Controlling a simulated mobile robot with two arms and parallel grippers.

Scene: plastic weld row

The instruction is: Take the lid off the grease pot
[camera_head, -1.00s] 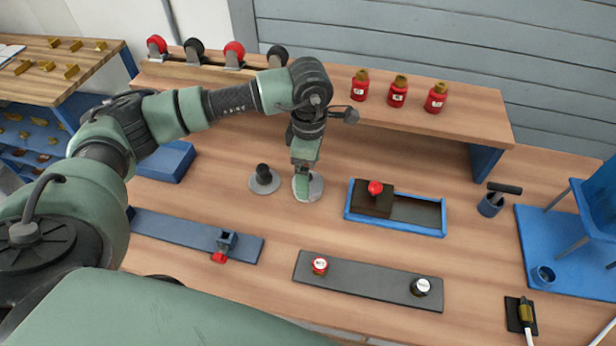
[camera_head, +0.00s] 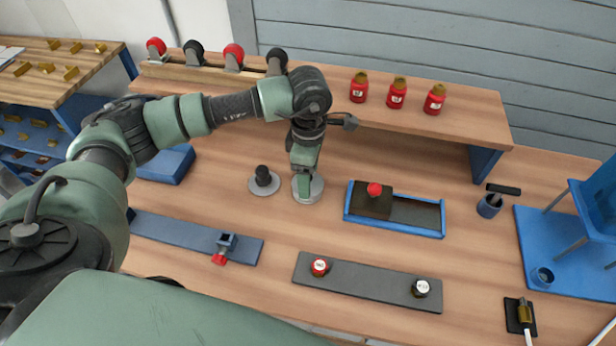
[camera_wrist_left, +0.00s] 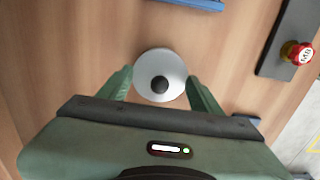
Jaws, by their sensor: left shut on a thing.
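A round light-grey disc (camera_head: 316,188) with a dark round knob lies under my left gripper; I take it for the grease pot's lid. In the head view the gripper hides its middle. The left wrist view shows the disc (camera_wrist_left: 148,66) with its black knob (camera_wrist_left: 160,85) between the two green fingers. My left gripper (camera_head: 305,192) points down and is shut on it. Whether the disc is clear of what is below cannot be told. A similar grey disc with a black knob (camera_head: 263,177) stands just left of it. My right gripper is not in view.
A blue tray (camera_head: 400,232) with a dark red-knobbed block stands to the right. A dark plate (camera_head: 345,275) with two knobs and a blue rail (camera_head: 180,232) lie in front. A raised shelf (camera_head: 450,117) with red bottles runs behind. Bare wood surrounds the discs.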

